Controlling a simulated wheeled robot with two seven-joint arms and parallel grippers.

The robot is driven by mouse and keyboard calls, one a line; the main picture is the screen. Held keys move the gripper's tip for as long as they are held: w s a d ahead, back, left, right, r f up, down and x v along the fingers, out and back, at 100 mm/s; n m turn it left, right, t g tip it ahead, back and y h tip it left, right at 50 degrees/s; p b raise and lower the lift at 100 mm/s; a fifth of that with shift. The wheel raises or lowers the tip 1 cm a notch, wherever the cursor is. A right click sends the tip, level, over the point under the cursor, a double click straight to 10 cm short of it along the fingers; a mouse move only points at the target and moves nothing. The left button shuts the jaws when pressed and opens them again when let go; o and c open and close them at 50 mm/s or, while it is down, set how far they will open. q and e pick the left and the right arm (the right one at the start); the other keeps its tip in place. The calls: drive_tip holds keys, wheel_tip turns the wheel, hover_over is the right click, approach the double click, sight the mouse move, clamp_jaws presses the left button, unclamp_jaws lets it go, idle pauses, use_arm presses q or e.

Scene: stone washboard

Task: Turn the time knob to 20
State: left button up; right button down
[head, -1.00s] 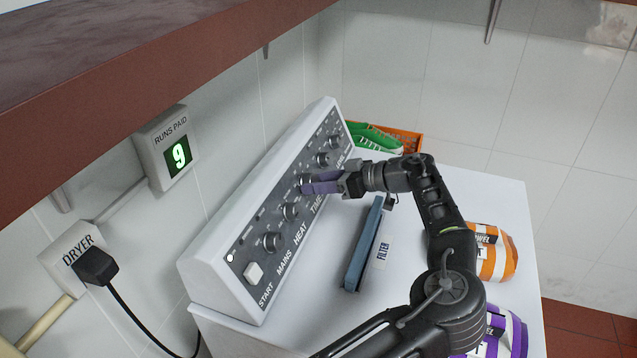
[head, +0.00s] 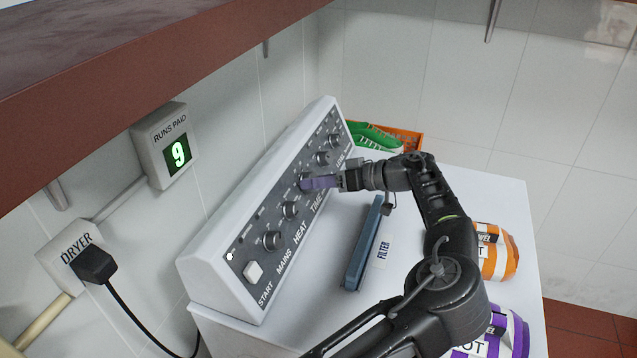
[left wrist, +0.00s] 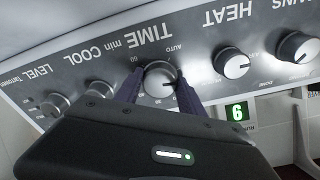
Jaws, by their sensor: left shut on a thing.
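The TIME knob (left wrist: 157,76) is a round dark knob with a pale rim on the grey dryer panel (head: 254,238). In the left wrist view it sits between the two purple fingers of my left gripper (head: 306,184), which is shut on it from both sides. The panel lettering is upside down there, with 60 and AUTO legible near the knob. I cannot read the pointer's exact setting. In the head view the fingers mostly hide the knob. My right gripper is not in view.
The HEAT knob (left wrist: 231,62) and MAINS knob (left wrist: 297,47) are beside it. A blue filter (head: 364,248) lies on the white top below my arm. An orange basket (head: 407,138) stands behind. Orange (head: 497,262) and purple (head: 507,335) bundles lie at right.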

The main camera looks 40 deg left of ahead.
use_arm(q)
drive_tip(key=m, duration=0.2)
drive_tip(key=shift+m, duration=0.4)
drive_tip(key=m, duration=0.2)
drive_tip(key=shift+r+m+p, duration=0.1)
drive_tip(key=shift+m+p, duration=0.3)
drive_tip(key=m+p, duration=0.1)
drive_tip(key=m, duration=0.3)
drive_tip(key=shift+t, duration=0.3)
drive_tip(key=shift+m+p, duration=0.7)
drive_tip(key=shift+m, duration=0.8)
drive_tip(key=shift+s, duration=0.1)
drive_tip(key=o, duration=1.4)
drive_tip(key=shift+c, duration=0.2)
